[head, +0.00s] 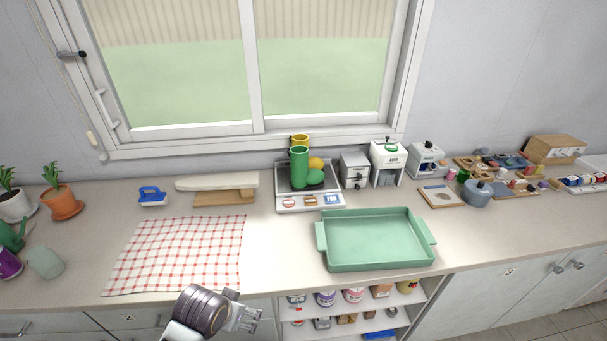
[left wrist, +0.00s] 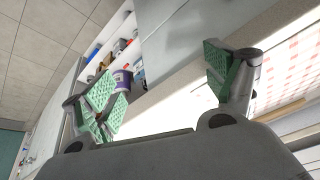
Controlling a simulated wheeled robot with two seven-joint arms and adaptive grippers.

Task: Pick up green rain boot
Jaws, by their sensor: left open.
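The green rain boot (head: 300,168) stands upright on a white scale-like toy (head: 311,202) with a dark top, below the window. Its rounded toe points right. A yellow boot (head: 300,140) stands close behind it, mostly hidden by it. My left gripper (head: 252,318) is low in the head view, at the counter's front edge, well in front of and left of the boot. In the left wrist view its green-padded fingers (left wrist: 160,76) are spread apart with nothing between them. The boot does not show in that view. My right gripper is not in view.
A green basin (head: 376,264) lies empty to the right, between the front edge and the boot. A checked cloth (head: 180,255) lies flat at the left. Small appliances (head: 388,165) stand right of the boot. The counter between cloth and basin is clear.

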